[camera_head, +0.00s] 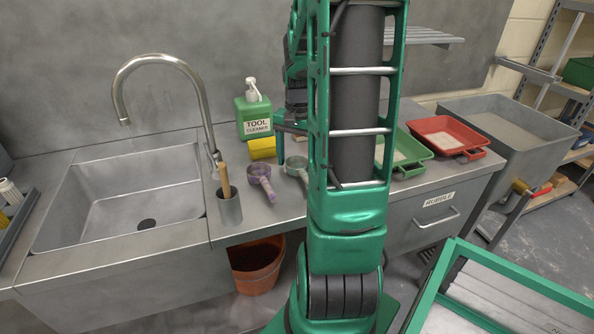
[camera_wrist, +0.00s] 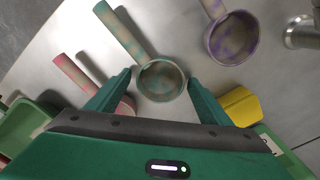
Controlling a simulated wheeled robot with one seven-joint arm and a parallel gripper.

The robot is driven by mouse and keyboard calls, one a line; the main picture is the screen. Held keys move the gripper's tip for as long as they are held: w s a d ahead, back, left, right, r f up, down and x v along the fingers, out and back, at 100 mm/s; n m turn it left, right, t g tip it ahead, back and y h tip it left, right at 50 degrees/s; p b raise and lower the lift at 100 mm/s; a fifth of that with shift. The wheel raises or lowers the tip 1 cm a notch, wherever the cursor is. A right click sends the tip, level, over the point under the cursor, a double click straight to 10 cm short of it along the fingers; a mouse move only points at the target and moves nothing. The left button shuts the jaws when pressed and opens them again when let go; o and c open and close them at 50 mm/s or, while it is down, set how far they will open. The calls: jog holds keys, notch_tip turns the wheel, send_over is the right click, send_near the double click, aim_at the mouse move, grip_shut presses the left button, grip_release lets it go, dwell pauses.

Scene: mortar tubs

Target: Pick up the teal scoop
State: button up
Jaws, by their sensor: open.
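The teal scoop (camera_wrist: 162,82) lies on the steel counter, its bowl seen between my fingertips and its handle running to the upper left in the wrist view. It also shows in the head view (camera_head: 297,165), partly hidden by my arm. My gripper (camera_wrist: 159,77) is open, with one finger on each side of the bowl; nothing is held. How far the fingers are above the counter is hard to tell. A purple scoop (camera_wrist: 234,38) lies to the right, and in the head view (camera_head: 262,178). A pink scoop (camera_wrist: 82,76) lies left, its bowl partly behind my left finger.
A yellow sponge (camera_head: 262,148) and a green cleaner bottle (camera_head: 254,117) stand behind the scoops. A sink (camera_head: 130,190) with a tall tap (camera_head: 203,100) and a holder cup (camera_head: 230,209) are left. Green (camera_head: 417,153) and red tubs (camera_head: 474,153) are right.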

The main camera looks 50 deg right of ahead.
jog(key=shift+f, duration=0.1)
jog(key=shift+c, duration=0.2)
jog(key=c, duration=1.2)
jog(key=shift+o, duration=0.2)
